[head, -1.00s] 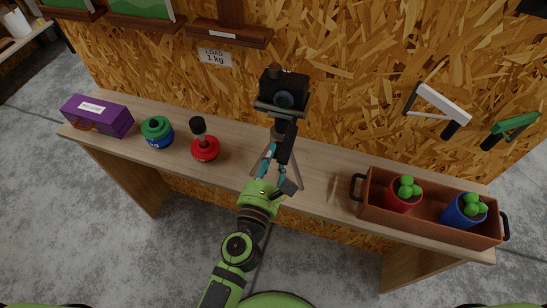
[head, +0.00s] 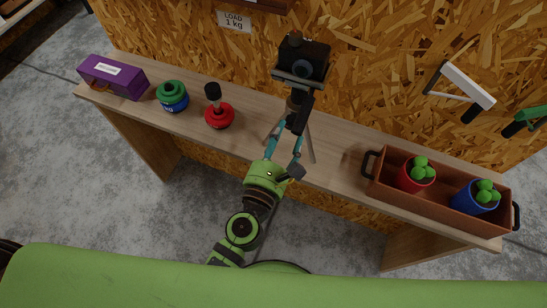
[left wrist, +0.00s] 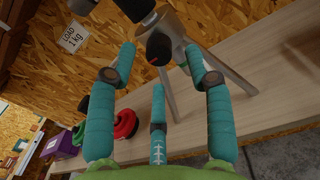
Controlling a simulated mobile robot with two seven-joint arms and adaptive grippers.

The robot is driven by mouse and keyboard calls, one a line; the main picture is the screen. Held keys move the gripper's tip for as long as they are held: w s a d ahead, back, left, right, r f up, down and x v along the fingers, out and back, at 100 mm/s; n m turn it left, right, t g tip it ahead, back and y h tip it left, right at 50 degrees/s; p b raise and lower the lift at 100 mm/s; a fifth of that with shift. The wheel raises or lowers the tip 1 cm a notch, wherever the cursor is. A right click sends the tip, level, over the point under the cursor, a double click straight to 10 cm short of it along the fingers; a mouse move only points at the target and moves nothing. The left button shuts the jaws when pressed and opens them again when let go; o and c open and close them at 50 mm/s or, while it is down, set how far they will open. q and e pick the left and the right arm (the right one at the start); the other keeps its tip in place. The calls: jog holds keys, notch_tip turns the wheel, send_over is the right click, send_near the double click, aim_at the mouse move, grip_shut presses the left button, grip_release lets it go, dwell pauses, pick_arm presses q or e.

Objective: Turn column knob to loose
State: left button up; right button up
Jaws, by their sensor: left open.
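A black camera (head: 303,60) sits on top of a tripod (head: 310,138) that stands on the plank bench. A black knob (left wrist: 158,47) with a small red mark sticks out from the tripod's column in the left wrist view. My left gripper (head: 285,133) has teal fingers and is in front of the column in the head view. In the left wrist view the gripper (left wrist: 160,55) is open, with two fingers on either side of the knob and one below it. I see no clear contact with the knob. In the head view I cannot make out the knob. My right gripper is not in view.
Left of the tripod stand a red base with a black handle (head: 219,116), a green-and-blue round item (head: 172,96) and a purple box (head: 113,78). At right is a brown tray (head: 440,203) with red and blue cups. A chipboard wall (head: 390,70) rises behind the bench (head: 240,139).

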pick_arm(q)
jog(key=v, duration=0.9)
jog(key=shift+s+a, duration=0.1)
